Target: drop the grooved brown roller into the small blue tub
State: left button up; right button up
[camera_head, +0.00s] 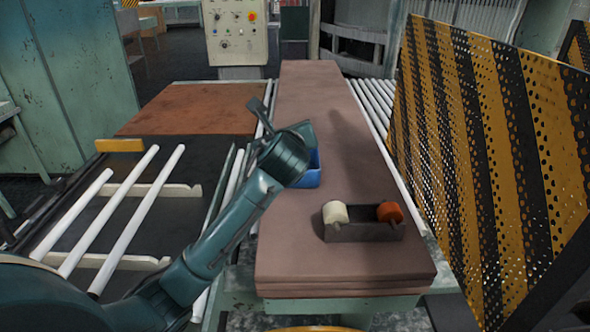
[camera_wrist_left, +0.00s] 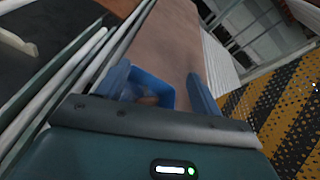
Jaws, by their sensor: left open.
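The small blue tub (camera_head: 313,171) stands on the brown bench top, partly hidden behind my left gripper (camera_head: 281,114) in the head view. In the left wrist view the tub (camera_wrist_left: 152,84) shows between the spread fingers of my left gripper (camera_wrist_left: 158,72). The gripper is open, with nothing held between its fingers. A small brownish shape (camera_wrist_left: 148,100) shows inside the tub, partly hidden by the gripper body; I cannot make out grooves on it. My right gripper is in neither view.
A dark holder (camera_head: 352,233) near the bench's front carries a cream roller (camera_head: 335,212) and an orange-brown roller (camera_head: 390,212). White tubes (camera_head: 137,220) lie on a rack at left. A striped perforated guard (camera_head: 490,150) stands at right. The brown bench top (camera_head: 310,85) is clear beyond the tub.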

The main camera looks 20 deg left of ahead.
pick_arm(q)
jog(key=shift+s, duration=0.1)
jog(key=v, duration=1.3)
jog(key=shift+b, duration=0.35)
